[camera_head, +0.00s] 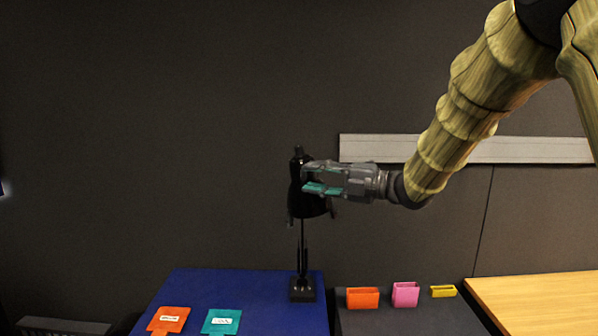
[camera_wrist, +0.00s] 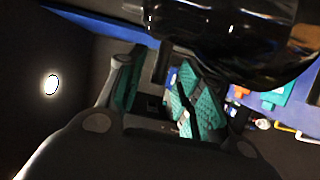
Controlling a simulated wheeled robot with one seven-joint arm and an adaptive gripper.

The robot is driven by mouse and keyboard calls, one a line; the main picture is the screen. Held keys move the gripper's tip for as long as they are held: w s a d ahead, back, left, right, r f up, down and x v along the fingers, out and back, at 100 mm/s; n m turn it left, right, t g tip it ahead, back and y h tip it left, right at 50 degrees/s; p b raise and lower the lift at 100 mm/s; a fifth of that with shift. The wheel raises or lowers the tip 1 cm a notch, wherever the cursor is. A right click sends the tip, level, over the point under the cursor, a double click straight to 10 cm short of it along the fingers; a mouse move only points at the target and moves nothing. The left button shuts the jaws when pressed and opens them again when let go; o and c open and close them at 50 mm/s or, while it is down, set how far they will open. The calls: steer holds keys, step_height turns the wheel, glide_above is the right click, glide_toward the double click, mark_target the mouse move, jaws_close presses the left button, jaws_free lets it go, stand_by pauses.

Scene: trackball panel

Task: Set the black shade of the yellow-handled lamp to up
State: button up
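The black lamp stands upright, with its base (camera_head: 303,289) on the blue table and a thin stem rising to the black shade (camera_head: 297,202). The shade is narrow at the top and wider below, with its open side seemingly downward. No yellow handle can be made out. My gripper (camera_head: 308,177) comes from the right at shade height, its teal-padded fingers apart and overlapping the shade in the picture. I cannot tell whether they touch it. In the wrist view the glossy black shade (camera_wrist: 235,40) fills the upper right, close to my open gripper (camera_wrist: 163,88).
The blue table (camera_head: 262,285) bears an orange card (camera_head: 168,319) and a teal card (camera_head: 221,321). Orange (camera_head: 362,298), pink (camera_head: 405,294) and yellow (camera_head: 443,291) holders stand on a dark surface to the right. A wooden table (camera_head: 540,300) is farther right. A dark wall is behind.

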mark_target(303, 173)
steer(key=shift+p+x, duration=0.35)
steer(key=shift+x, duration=1.35)
jaws_close()
